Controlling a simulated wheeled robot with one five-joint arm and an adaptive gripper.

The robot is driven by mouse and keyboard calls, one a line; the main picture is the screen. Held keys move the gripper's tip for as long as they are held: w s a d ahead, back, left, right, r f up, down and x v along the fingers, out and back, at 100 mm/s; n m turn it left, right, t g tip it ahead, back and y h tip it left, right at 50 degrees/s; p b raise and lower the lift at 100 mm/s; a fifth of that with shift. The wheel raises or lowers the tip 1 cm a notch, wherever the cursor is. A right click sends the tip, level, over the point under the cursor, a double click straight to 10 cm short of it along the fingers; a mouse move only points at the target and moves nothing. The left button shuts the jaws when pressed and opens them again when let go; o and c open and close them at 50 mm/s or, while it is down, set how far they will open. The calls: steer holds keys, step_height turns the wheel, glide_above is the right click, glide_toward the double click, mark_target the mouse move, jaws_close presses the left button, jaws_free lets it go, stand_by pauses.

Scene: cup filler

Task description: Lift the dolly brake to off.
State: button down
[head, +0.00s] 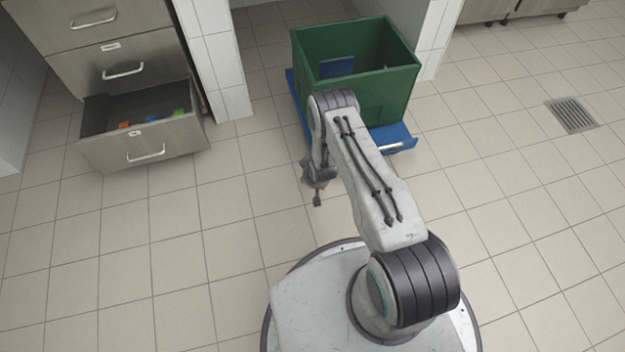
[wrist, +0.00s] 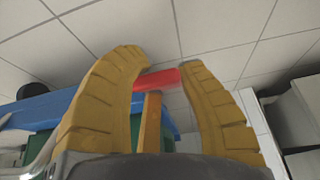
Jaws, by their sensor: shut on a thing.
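The blue dolly (head: 402,138) stands on the floor in the bay, with a green crate (head: 390,88) on it. In the wrist view, the dolly's blue edge (wrist: 40,110) crosses the left side. The red brake lever (wrist: 158,79) shows between the yellow fingers of my gripper (wrist: 162,68), which is shut on it. In the head view, my gripper (head: 318,182) is low at the dolly's front left, partly behind my own arm. The brake is hidden there, and I cannot tell its exact angle.
A drawer (head: 145,145) stands open at the left, holding several small coloured items. White tiled walls (head: 215,60) flank the bay. A floor drain (head: 572,115) lies at the right. The tiled floor at front and right is clear.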

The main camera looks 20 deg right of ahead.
steer(key=shift+d+r+g, duration=0.1)
steer(key=shift+d+g, duration=0.2)
steer(key=shift+g, duration=0.1)
steer(key=c, duration=1.1)
jaws_free()
steer(key=o, duration=0.4)
steer(key=shift+o, duration=0.2)
steer(key=shift+a, duration=0.1)
steer(key=v, duration=1.2)
steer(key=shift+s, duration=0.1)
